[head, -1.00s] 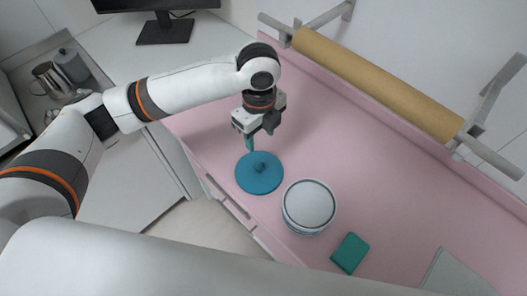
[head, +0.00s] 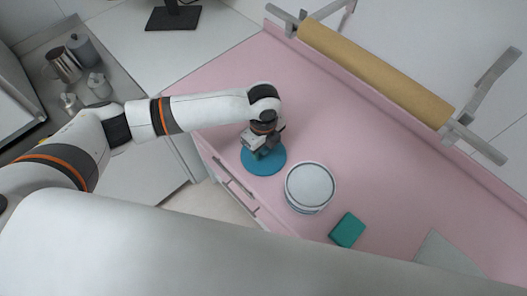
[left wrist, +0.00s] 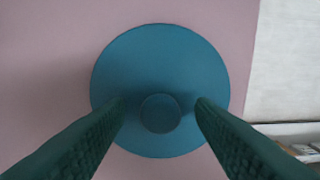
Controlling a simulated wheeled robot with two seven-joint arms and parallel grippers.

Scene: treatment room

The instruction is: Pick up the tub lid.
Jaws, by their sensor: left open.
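The tub lid is a round blue disc (head: 264,168) with a small knob in its middle, lying flat on the pink surface. My left gripper (head: 262,153) is right above it in the head view and hides its upper part. In the left wrist view the lid (left wrist: 160,60) fills the middle, and its knob (left wrist: 160,113) shows between the two green fingers of the left gripper (left wrist: 161,108). The fingers stand apart, one on each side of the knob, with gaps visible. My right gripper is not in view.
A white round tub (head: 310,187) stands just right of the lid. A green block (head: 347,230) lies beyond it. A brown paper roll (head: 375,72) hangs along the back. The pink surface (head: 390,175) is clear between tub and roll. A drawer handle (head: 233,176) is at the front.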

